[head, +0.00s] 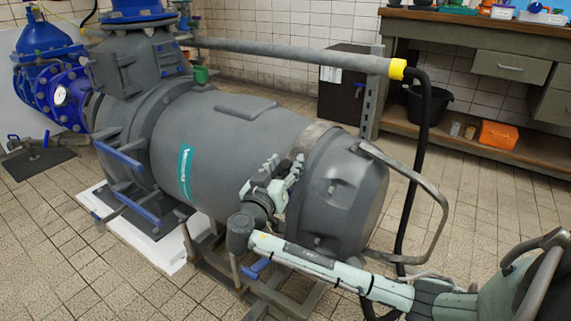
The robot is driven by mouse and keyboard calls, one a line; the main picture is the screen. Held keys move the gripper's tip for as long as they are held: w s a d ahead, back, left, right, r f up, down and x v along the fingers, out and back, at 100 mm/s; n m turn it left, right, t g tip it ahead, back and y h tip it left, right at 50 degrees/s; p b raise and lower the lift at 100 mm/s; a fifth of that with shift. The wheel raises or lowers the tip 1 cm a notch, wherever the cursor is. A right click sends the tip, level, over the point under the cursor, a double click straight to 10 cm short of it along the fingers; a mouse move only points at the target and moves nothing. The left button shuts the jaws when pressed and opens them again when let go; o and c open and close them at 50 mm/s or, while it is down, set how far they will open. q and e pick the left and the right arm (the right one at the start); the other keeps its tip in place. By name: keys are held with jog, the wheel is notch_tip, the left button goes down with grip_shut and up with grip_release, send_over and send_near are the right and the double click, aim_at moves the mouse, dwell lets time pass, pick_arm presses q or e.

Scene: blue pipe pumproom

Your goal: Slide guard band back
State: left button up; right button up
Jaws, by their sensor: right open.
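The large grey cylindrical machine body (235,135) lies across the middle of the head view. A narrow tan-grey band (311,137) wraps around it near its right end, just left of the domed end cover; I take this as the guard band. My right gripper (284,166) is open in front of the body, just left of the band. Its fingers point up, and the right finger overlaps the band's edge in the picture. I cannot tell whether it touches. The band's lower part is hidden behind my gripper and arm. My left gripper is not in view.
A bent grey handle rail (436,197) sticks out right of the end cover. A black hose (415,165) hangs from the overhead grey pipe (290,54). A workbench (480,80) stands at back right. Blue valves (52,80) are at left. Tiled floor is open at front left.

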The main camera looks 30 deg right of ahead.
jog(key=shift+w+d, duration=0.15)
jog(key=shift+d, duration=0.1)
grip_shut()
dwell(0.3)
